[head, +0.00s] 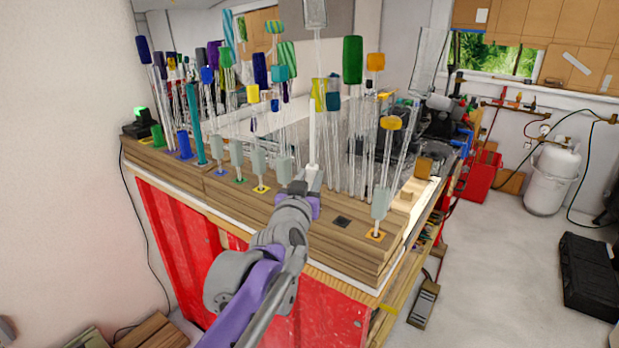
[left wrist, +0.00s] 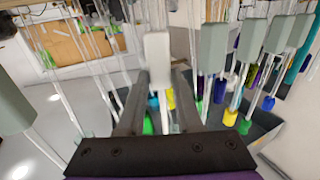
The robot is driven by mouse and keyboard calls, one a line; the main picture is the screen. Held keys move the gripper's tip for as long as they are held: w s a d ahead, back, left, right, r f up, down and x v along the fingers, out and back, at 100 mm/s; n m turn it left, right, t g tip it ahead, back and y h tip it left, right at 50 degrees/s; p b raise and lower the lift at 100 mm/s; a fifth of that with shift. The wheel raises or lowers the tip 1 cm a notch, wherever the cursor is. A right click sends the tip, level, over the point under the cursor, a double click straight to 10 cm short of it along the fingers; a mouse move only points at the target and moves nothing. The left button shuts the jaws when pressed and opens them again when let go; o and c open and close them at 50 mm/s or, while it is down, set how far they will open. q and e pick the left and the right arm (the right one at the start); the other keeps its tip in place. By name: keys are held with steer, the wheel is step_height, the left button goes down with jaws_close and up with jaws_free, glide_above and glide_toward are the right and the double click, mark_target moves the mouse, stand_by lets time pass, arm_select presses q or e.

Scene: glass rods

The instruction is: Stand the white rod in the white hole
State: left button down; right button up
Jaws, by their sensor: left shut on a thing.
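My left gripper (head: 312,180) is at the wooden block's front edge, shut on the white rod. In the head view the rod's white part (head: 312,138) stands upright above the fingers. A thin clear stem rises over it toward a clear block at the top edge; I cannot tell if it is the same rod. In the left wrist view the rod's white end (left wrist: 158,58) shows between the two fingers (left wrist: 157,95). The white hole is not visible; my gripper covers part of the block. I cannot tell whether the rod touches the block. My right gripper is not in view.
Grey-green blocks (head: 237,152) stand along the front of the wooden block (head: 300,225), by coloured square marks. A dark square mark (head: 342,222) lies bare right of my gripper. Many tall glass rods with coloured ends crowd behind. The floor (head: 500,265) to the right is largely clear.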

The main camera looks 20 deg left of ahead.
arm_select(q)
steer(key=c, duration=0.5)
jaws_free()
steer(key=s+b, duration=0.1)
steer(key=s, duration=0.9)
steer(key=s+d+f+m+g+h+p, duration=0.1)
steer(key=s+d+f+g+h, duration=0.2)
steer(key=f, duration=0.5)
steer(key=s+d+f+m+g, duration=0.1)
steer(key=s+f+g, duration=0.2)
steer(key=s+f, duration=0.4)
steer(key=s+a+f+g+y, duration=0.1)
steer(key=s+a+f+g, duration=0.1)
steer(key=s+f, duration=0.5)
steer(key=s+a+f+n+g+y+p, duration=0.1)
steer(key=s+a+f+g, duration=0.2)
steer(key=s+f, duration=0.4)
step_height(320, 180, down, 3)
steer(key=shift+s+r+g, duration=0.1)
steer(key=shift+s+g, duration=0.05)
steer(key=shift+g, duration=0.65)
